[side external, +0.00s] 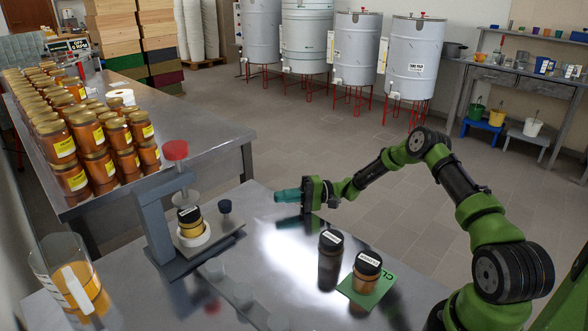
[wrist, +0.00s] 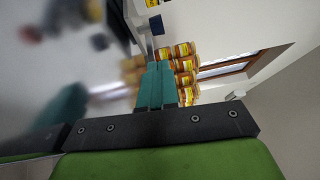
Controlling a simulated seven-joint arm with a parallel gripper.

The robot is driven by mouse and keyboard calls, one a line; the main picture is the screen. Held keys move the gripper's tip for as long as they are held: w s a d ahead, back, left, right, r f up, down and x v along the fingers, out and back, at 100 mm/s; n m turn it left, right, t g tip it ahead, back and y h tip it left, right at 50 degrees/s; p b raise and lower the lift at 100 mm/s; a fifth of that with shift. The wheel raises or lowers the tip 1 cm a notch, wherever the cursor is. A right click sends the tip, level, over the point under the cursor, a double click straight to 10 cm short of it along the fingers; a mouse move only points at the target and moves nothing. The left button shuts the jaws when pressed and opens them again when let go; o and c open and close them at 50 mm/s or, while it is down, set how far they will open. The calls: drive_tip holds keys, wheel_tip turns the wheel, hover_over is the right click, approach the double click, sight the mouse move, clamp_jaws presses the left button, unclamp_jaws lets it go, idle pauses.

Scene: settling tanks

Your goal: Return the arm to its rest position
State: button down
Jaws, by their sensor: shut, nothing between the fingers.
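My gripper (side external: 287,196) is at the end of my green and black arm, raised above the metal table (side external: 270,290) and pointing left, roughly level. Its teal fingers are closed together with nothing between them. In the wrist view the fingers (wrist: 155,87) lie side by side, pointing toward stacked honey jars (wrist: 184,62) in the background. The gripper is apart from everything on the table.
A press stand (side external: 155,220) with a dark-lidded jar (side external: 190,222) is left of my gripper. Two dark-lidded jars stand in front, one (side external: 330,243) on the table, one (side external: 367,266) on a green mat (side external: 352,293). A glass beaker (side external: 70,280) stands front left. Tanks (side external: 355,50) stand behind.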

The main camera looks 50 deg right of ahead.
drive_tip(key=v, duration=0.4)
drive_tip(key=shift+s+d, duration=0.15)
drive_tip(key=shift+d, duration=0.2)
drive_tip(key=s+a+r+n+g+h, duration=0.4)
drive_tip(key=s+a+r+g+h, duration=0.35)
drive_tip(key=a+r, duration=0.55)
drive_tip(key=s+r+t+h, duration=0.2)
drive_tip(key=s+r+h, duration=0.1)
drive_tip(key=s, duration=0.7)
drive_tip(key=s+a+r+t+h, duration=0.1)
drive_tip(key=s+r+t+h, duration=0.1)
drive_tip(key=s+r, duration=0.4)
drive_tip(key=s+h, duration=0.1)
drive_tip(key=s, duration=0.4)
drive_tip(key=shift+r+m, duration=0.15)
drive_tip(key=shift+m, duration=0.25)
